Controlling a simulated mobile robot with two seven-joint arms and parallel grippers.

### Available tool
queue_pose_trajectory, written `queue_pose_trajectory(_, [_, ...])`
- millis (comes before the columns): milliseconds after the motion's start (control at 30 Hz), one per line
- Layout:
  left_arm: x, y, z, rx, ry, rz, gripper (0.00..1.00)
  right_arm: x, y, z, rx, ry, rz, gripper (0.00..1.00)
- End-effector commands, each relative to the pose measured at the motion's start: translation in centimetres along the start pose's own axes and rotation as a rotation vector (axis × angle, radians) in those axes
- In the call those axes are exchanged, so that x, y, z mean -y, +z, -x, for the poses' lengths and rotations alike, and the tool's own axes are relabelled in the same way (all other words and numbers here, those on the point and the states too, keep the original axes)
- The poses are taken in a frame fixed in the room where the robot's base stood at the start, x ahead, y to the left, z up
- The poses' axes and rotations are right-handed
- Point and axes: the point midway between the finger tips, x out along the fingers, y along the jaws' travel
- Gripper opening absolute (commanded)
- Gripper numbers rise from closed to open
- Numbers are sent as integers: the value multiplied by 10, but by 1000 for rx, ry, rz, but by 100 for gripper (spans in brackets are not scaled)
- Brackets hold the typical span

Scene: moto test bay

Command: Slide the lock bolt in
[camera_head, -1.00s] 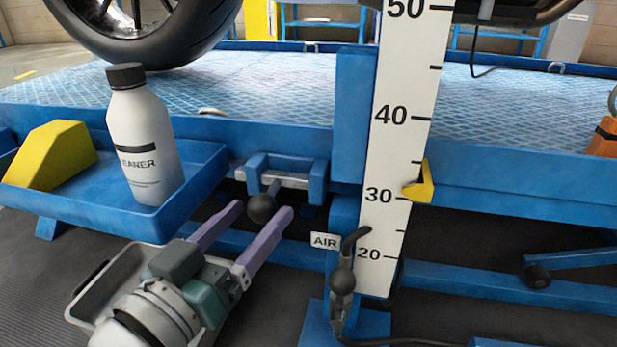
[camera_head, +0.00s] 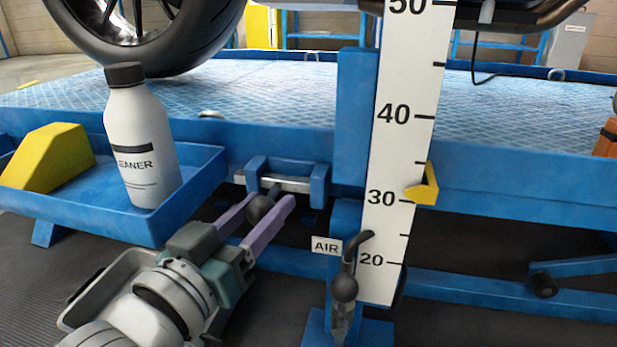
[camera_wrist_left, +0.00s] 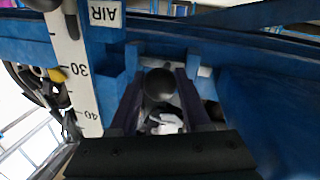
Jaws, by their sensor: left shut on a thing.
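The lock bolt is a silver rod (camera_head: 290,183) lying across a blue bracket (camera_head: 318,184) on the side of the lift platform. A black ball knob (camera_head: 260,207) hangs from it on a short stem. My left gripper (camera_head: 262,206) has its purple fingers on either side of the knob and is shut on it. The left wrist view shows the knob (camera_wrist_left: 159,84) between the two fingers, with the blue bracket (camera_wrist_left: 133,64) behind. My right gripper is not in view.
A blue tray (camera_head: 190,205) with a white cleaner bottle (camera_head: 140,140) and a yellow wedge (camera_head: 48,158) is left of the bracket.

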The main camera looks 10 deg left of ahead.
Motion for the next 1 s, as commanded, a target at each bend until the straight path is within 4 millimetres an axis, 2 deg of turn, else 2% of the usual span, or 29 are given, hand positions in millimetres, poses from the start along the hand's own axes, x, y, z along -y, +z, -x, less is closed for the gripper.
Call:
queue_pose_trajectory(33, [0, 0, 0, 1, 0, 0, 17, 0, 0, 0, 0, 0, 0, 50])
queue_pose_trajectory(200, [0, 0, 0, 1, 0, 0, 0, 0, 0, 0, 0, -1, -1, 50])
queue_pose_trajectory(1000, [0, 1, 0, 2, 0, 0, 0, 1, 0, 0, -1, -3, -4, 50])
